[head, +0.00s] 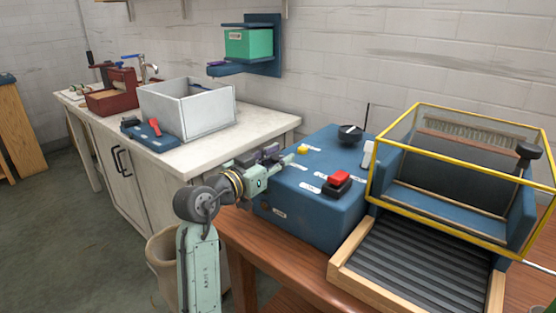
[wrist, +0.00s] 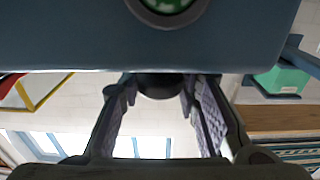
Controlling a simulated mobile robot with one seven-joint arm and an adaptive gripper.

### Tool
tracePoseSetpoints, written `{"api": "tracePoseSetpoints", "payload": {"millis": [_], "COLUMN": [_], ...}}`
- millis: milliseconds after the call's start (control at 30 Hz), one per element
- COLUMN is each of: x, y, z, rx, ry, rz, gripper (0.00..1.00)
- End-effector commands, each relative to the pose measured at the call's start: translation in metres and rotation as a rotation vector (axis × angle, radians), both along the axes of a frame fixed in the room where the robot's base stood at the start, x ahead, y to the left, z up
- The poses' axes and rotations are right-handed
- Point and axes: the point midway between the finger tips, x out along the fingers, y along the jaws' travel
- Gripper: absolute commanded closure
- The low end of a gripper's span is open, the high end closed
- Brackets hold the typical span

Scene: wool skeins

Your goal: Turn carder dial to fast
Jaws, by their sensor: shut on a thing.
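The carder's blue control box (head: 318,208) stands on the wooden table. My gripper (head: 286,160) is at the box's left end, over its top edge. In the wrist view my gripper (wrist: 160,92) has a purple-padded finger on each side of a dark round knob (wrist: 160,88), which looks like the carder dial. It is shut on it. The blue box (wrist: 80,40) covers the top of that view, with a round green fitting (wrist: 168,4). The head view hides the dial behind my gripper, and its setting cannot be read.
A red button (head: 339,178), a yellow button (head: 303,149) and a black knob (head: 350,131) sit on the box. A yellow-framed guard (head: 440,243) stands to the right. A white bin (head: 180,113) stands on the left counter. A green box (head: 248,43) is on the wall.

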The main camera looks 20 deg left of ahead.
Motion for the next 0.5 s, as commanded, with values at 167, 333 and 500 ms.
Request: {"api": "tracePoseSetpoints", "payload": {"millis": [167, 333, 500], "x": [-0.0002, -0.0001, -0.0001], "y": [0.0001, 0.0000, 0.0000], "z": [-0.0003, -0.0002, -0.0001], "rx": [-0.001, 0.000, 0.000], "ry": [0.001, 0.001, 0.000], "rz": [0.000, 0.001, 0.001], "gripper": [0.60, 0.50, 0.50]}}
